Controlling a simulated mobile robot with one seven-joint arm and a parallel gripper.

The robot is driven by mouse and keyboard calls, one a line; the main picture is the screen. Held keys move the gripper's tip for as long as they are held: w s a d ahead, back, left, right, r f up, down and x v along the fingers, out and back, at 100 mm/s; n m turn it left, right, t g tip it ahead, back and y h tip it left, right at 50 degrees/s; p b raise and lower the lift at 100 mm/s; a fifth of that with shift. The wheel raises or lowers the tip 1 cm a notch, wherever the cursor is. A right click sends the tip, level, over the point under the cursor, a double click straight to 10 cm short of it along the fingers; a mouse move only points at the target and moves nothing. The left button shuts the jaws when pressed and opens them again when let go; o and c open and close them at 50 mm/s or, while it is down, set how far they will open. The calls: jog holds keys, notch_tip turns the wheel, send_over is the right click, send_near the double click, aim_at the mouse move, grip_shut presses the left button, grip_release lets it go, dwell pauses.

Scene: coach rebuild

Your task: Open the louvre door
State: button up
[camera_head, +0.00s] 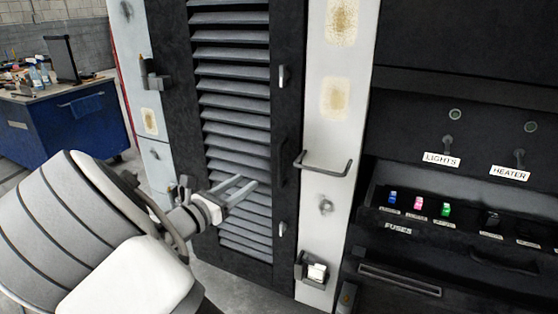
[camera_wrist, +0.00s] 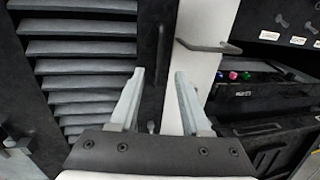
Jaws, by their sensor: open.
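The louvre door (camera_head: 236,100) has a black frame and grey slats and stands upright in the middle of the head view. It looks shut. A dark upright handle (camera_head: 281,162) is on its right stile, hard to make out against the black. In the wrist view the door's slats (camera_wrist: 85,75) fill the left side. My gripper (camera_head: 247,181) is open and empty in front of the lower slats, left of the handle in the head view. In the wrist view my gripper (camera_wrist: 160,74) has its fingers spread in front of the black stile and pale panel edge.
A pale panel (camera_head: 335,130) right of the door carries a grey bar handle (camera_head: 323,168). Farther right is a black console with a fuse tray (camera_head: 460,222) and switches. A blue workbench (camera_head: 70,125) stands at the far left.

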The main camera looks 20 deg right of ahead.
aim_at(279, 160)
jog(key=b+x, duration=0.1)
jog(key=x, duration=1.4)
jog(key=shift+w+d+b, duration=0.15)
jog(key=shift+d+b, duration=0.15)
jog(key=shift+d, duration=0.05)
grip_shut()
dwell(0.6)
